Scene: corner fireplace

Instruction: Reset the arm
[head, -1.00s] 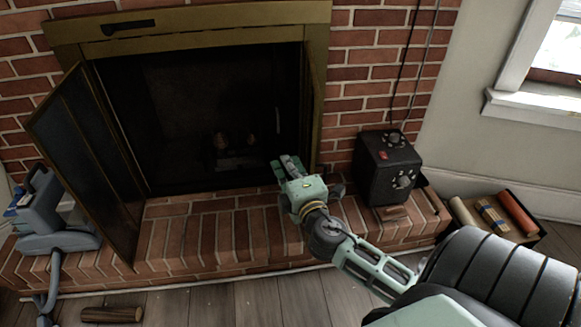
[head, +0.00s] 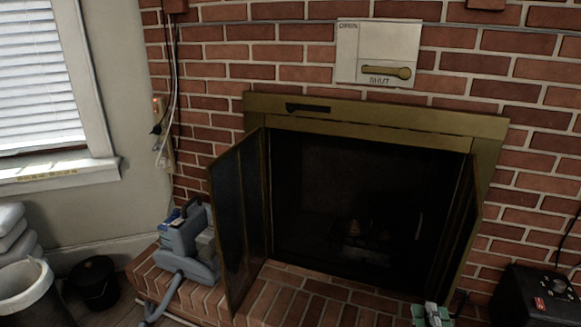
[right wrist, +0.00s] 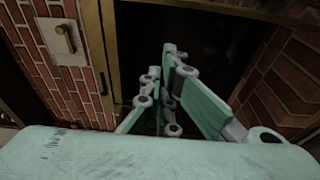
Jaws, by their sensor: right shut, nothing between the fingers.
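My right gripper (head: 432,312) shows only in part at the bottom edge of the head view, right of centre. It is pale green and sits in front of the fireplace opening's lower right. In the right wrist view its fingers (right wrist: 167,75) are together with nothing between them, pointing at the dark fireplace opening. The rest of my right arm is out of the head view. My left arm and gripper do not show in either view.
The fireplace (head: 345,205) has its left glass door (head: 237,220) swung out over the brick hearth (head: 285,295). A grey-blue vacuum-like machine (head: 190,245) stands on the hearth's left. A black box (head: 535,300) is at right. A black bucket (head: 95,283) and white bin (head: 28,290) stand at far left.

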